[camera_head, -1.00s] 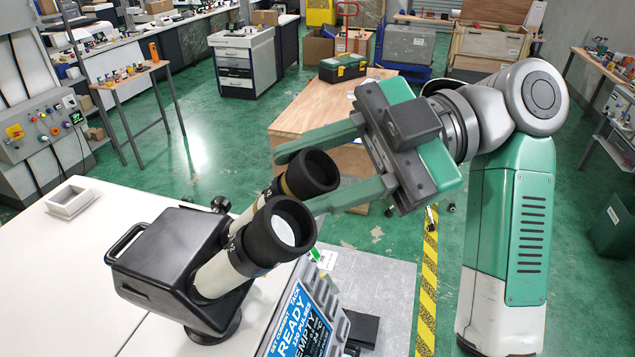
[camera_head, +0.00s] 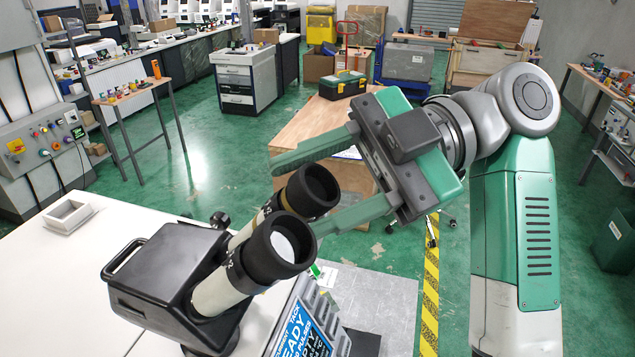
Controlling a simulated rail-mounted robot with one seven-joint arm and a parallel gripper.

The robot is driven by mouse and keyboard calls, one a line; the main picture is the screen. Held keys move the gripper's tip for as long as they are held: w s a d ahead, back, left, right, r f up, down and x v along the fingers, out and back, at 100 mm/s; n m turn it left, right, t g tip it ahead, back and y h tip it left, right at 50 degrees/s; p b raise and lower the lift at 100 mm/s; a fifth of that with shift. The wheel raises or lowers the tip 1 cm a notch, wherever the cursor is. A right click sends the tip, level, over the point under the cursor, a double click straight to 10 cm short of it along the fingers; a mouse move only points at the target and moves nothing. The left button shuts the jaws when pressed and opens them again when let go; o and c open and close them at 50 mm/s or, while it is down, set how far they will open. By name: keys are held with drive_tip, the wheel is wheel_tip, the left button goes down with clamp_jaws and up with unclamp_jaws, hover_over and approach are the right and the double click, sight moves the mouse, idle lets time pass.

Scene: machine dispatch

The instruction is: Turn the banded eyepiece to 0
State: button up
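A black-bodied microscope head (camera_head: 165,280) with two pale eyepiece tubes stands at the right edge of the white bench. The far eyepiece (camera_head: 313,190) has a black cup and a yellowish band, partly visible below it. The near eyepiece (camera_head: 281,247) also has a black cup, with dark marks around its tube. My gripper (camera_head: 297,196) reaches in from the right with its green fingers spread apart. One finger passes behind the far eyepiece; the other tip is hidden behind the near cup. I cannot tell whether either finger touches the far eyepiece. No 0 mark is readable.
A small white tray (camera_head: 69,216) lies on the bench. A wooden table (camera_head: 310,120) with a green toolbox (camera_head: 342,85) stands behind my gripper.

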sight(329, 181)
drive_tip(key=shift+d, duration=0.1)
drive_tip(key=p+v, duration=0.1)
drive_tip(key=v, duration=0.5)
drive_tip(key=shift+d+r, duration=0.1)
drive_tip(key=shift+r, duration=0.05)
drive_tip(key=shift+w+d+p, duration=0.3)
drive_tip(key=shift+d, duration=0.4)
